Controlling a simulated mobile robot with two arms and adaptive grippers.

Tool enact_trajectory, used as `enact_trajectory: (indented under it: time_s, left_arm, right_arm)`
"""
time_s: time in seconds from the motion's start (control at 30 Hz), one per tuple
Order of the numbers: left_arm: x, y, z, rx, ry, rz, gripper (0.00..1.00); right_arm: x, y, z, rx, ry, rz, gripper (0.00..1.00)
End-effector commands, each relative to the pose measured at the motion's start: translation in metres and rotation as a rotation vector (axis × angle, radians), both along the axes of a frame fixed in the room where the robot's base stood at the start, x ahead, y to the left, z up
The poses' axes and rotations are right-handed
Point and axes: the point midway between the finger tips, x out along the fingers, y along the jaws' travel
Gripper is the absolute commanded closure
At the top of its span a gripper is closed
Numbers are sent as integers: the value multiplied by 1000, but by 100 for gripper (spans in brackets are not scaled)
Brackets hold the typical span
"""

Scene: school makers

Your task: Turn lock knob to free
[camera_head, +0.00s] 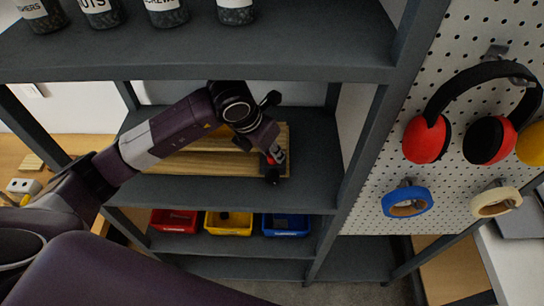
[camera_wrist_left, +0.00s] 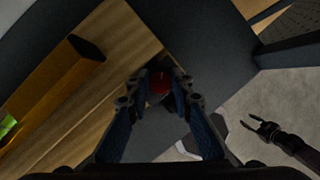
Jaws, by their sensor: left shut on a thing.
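The lock knob (camera_wrist_left: 159,84) is red and sits at the edge of a wooden board (camera_wrist_left: 120,45) in the left wrist view. In the head view a small red part of it (camera_head: 271,159) shows at the right end of the board (camera_head: 220,190) on the middle shelf. My left gripper (camera_wrist_left: 164,80) is shut on the knob, one fingertip on each side, and it hides much of it. The knob's turn angle cannot be read. My right gripper (camera_wrist_left: 258,126) shows small in the left wrist view, away from the board, its fingers apart and empty.
A raised wooden bar (camera_wrist_left: 50,92) runs along the board. Red (camera_head: 174,221), yellow (camera_head: 229,223) and blue (camera_head: 286,225) bins stand on the shelf below. Labelled jars (camera_head: 166,12) stand on the shelf above. A pegboard (camera_head: 465,150) with earmuffs and tape rolls is at right.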

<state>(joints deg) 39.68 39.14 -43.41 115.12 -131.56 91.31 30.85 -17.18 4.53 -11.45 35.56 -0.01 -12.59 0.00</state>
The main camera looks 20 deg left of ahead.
Motion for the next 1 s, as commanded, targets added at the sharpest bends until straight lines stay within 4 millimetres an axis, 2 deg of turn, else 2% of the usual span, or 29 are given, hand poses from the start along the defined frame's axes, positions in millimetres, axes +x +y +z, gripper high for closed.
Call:
enact_trajectory:
  time_s: [0.03, 0.5, 1.0]
  left_arm:
    - [1, -1, -4, 0, -4, 41, 100]
    - [0, -3, -2, 0, -3, 484, 100]
    - [-1, -3, 1, 1, 0, 808, 100]
  right_arm:
    - [0, 0, -10, 0, 0, 0, 60]
    - [0, 0, -50, 0, 0, 0, 60]
    - [0, 0, -54, 0, 1, 0, 60]
